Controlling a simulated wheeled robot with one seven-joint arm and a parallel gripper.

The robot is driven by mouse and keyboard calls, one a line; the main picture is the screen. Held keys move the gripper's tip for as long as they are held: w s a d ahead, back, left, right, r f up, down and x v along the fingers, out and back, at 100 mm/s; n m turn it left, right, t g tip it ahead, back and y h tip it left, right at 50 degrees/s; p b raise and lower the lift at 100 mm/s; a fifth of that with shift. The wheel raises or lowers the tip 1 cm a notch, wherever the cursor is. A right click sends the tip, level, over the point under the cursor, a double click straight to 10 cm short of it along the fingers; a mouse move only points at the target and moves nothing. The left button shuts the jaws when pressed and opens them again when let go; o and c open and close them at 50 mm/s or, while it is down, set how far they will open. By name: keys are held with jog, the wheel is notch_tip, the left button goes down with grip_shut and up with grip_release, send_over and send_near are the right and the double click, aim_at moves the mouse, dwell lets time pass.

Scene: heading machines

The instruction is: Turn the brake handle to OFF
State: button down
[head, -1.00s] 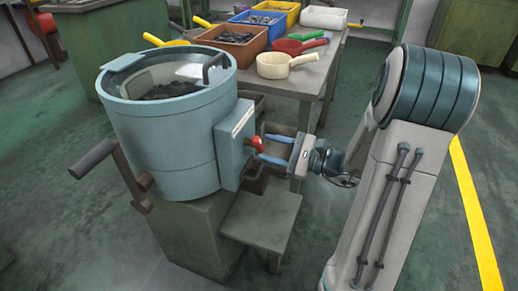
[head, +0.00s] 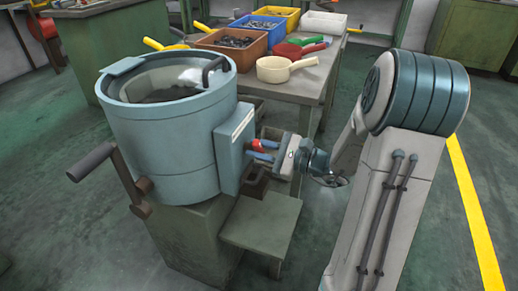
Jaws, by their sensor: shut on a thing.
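The machine is a round blue drum (head: 165,135) on a green stand, with a flat blue box (head: 233,150) on its right side. A small red-tipped handle (head: 256,145) sticks out of this box; I take it for the brake handle. The fingers and the box edge hide part of the handle, and no OFF marking can be read.
A brown crank with a dark grip (head: 92,161) juts from the drum's left. A green step (head: 262,222) lies below my gripper. Behind stands a table (head: 305,88) with bins and a cream pan (head: 286,68). Floor is free at the front left.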

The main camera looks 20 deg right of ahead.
jog(key=shift+r+m+p, duration=0.1)
jog(key=shift+m+p, duration=0.2)
jog(key=shift+p, duration=0.15)
jog(key=m+p, duration=0.1)
jog(key=p, duration=0.1)
jog(key=m+p, duration=0.1)
jog(key=p, duration=0.1)
jog(key=shift+r+m+p, duration=0.2)
jog(key=shift+m+p, duration=0.1)
jog(key=shift+p, duration=0.05)
jog(key=m+p, duration=0.3)
jog(key=p, duration=0.2)
jog(key=shift+s+m, duration=0.1)
jog(key=shift+m, duration=0.2)
jog(key=m+p, duration=0.4)
jog(key=p, duration=0.1)
jog(key=shift+s+a+f+p, duration=0.1)
jog(key=shift+p, duration=0.25)
jog(key=shift+f+m+p, duration=0.2)
jog(key=shift+m+p, duration=0.9)
jog(key=shift+f, duration=0.1)
jog(key=c, duration=1.3)
grip_release()
